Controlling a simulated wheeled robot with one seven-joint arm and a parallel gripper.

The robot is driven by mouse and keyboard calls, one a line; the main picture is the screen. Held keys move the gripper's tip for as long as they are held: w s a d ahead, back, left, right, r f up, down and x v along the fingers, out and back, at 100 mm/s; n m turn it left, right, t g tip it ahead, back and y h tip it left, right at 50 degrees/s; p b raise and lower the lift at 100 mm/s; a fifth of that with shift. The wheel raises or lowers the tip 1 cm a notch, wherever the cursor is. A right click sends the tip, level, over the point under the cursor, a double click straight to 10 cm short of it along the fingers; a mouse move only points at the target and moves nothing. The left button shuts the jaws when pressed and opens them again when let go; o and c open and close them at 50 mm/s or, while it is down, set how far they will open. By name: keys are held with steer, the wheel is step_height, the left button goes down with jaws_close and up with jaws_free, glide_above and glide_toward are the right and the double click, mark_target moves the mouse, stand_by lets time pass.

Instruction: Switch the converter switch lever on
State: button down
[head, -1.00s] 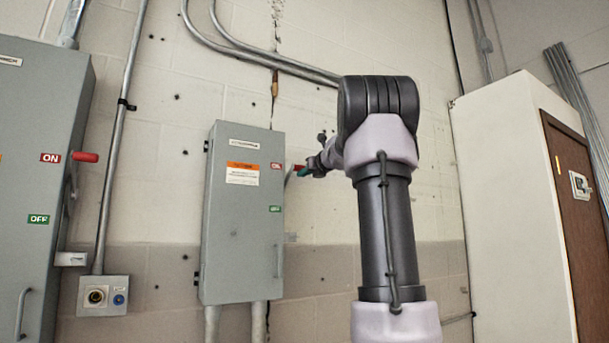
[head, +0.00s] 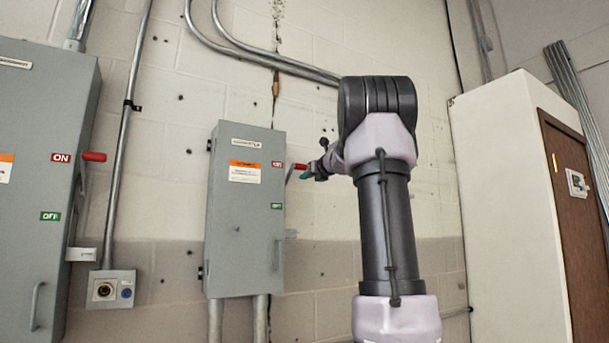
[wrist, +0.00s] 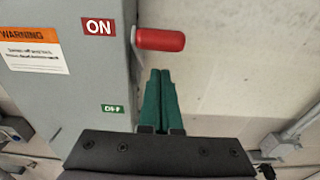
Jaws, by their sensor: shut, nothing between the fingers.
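The grey switch box (head: 245,215) in the middle of the head view has a lever with a red handle (head: 299,167) on its right side. In the wrist view the red handle (wrist: 160,40) sticks out to the right, level with the red ON label (wrist: 99,27) and above the green OFF label (wrist: 113,109). My gripper (head: 307,176) is at the right of this box, close to the handle. In the wrist view its green fingers (wrist: 160,75) are shut and empty, with their tips just below the handle.
A larger grey box (head: 40,200) with its own red lever (head: 93,156) stands at the left. A small socket box (head: 110,289) and a conduit (head: 123,140) lie between the boxes. A white cabinet (head: 505,200) is at the right.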

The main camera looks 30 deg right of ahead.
steer(key=s+r, duration=0.5)
steer(key=shift+s+d+r, duration=0.15)
steer(key=shift+s+d, duration=0.05)
steer(key=shift+s, duration=0.1)
steer(key=s+a+f+n+g+y, duration=0.2)
steer(key=s+a+f+n+g, duration=0.1)
steer(key=s+a+f+n, duration=0.55)
steer(key=s+a+f+n+g+y, duration=0.1)
steer(key=s+a+f+n+g, duration=0.2)
steer(key=s+a+f+n, duration=0.5)
steer(key=s+a+f+n+g, duration=0.2)
steer(key=s+a+f+n, duration=0.2)
steer(key=s+f+n, duration=0.3)
steer(key=s+a+f+n+g+h, duration=0.1)
steer(key=s+a+f+n, duration=0.3)
steer(key=f, duration=0.9)
steer(key=s+n+g, duration=0.1)
steer(key=s+n, duration=0.2)
steer(key=n, duration=0.1)
steer(key=shift+f+h, duration=0.3)
steer(key=shift+f, duration=0.1)
